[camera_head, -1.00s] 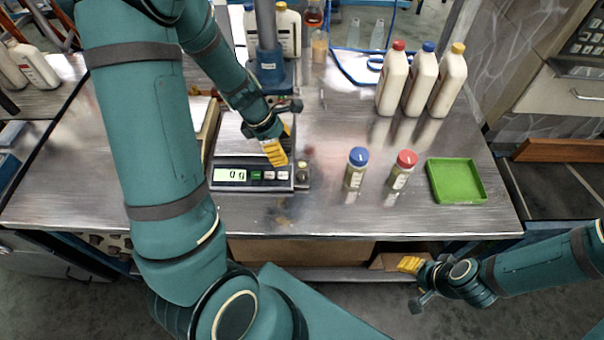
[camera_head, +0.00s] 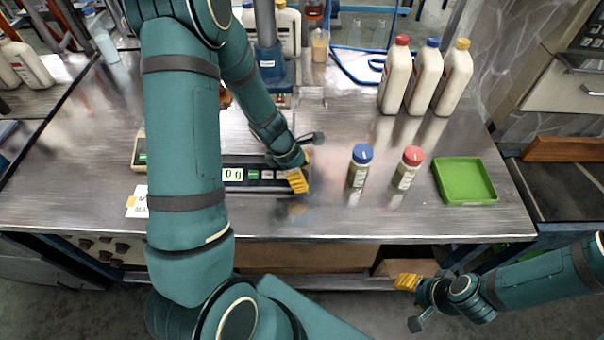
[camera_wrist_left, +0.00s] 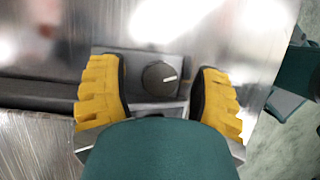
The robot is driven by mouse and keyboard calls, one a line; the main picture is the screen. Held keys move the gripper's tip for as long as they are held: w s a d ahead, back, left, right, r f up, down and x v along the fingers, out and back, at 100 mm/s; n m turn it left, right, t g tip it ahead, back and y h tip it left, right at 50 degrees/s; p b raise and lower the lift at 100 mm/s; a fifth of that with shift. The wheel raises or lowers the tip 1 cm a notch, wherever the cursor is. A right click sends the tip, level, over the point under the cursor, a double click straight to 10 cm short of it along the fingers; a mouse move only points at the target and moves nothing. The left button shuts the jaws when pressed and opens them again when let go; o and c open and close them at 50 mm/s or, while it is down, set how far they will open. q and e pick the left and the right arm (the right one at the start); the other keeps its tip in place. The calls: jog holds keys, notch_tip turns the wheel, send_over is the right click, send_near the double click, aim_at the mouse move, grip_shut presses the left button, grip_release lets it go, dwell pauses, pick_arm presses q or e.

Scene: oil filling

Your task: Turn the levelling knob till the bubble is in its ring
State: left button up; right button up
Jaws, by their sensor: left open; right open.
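The scale (camera_head: 262,187) stands near the table's front edge with its lit display (camera_head: 233,174) partly behind my left arm. The levelling knob (camera_wrist_left: 160,78), dark and round with a white mark, shows in the left wrist view on a block at the scale's end. My left gripper (camera_head: 299,180) is over that end, pointing down. In the wrist view its open yellow fingers (camera_wrist_left: 160,98) stand either side of the knob, with gaps on both sides. I cannot make out the bubble or its ring. My right gripper (camera_head: 407,290) is open and empty, in front of the table.
A blue-capped bottle (camera_head: 360,168) and a red-capped bottle (camera_head: 407,168) stand right of my left gripper. A green tray (camera_head: 466,198) lies further right. Large white bottles (camera_head: 424,80) stand behind. A white card (camera_head: 137,202) lies left of my arm.

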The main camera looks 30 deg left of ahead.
pick_arm(q)
grip_shut()
jog(key=shift+r+m+g+p, duration=0.15)
jog(key=shift+m+g+p, duration=0.15)
jog(key=shift+m+p, duration=0.55)
jog(key=shift+m+h, duration=0.3)
jog(key=shift+m, duration=0.35)
grip_release()
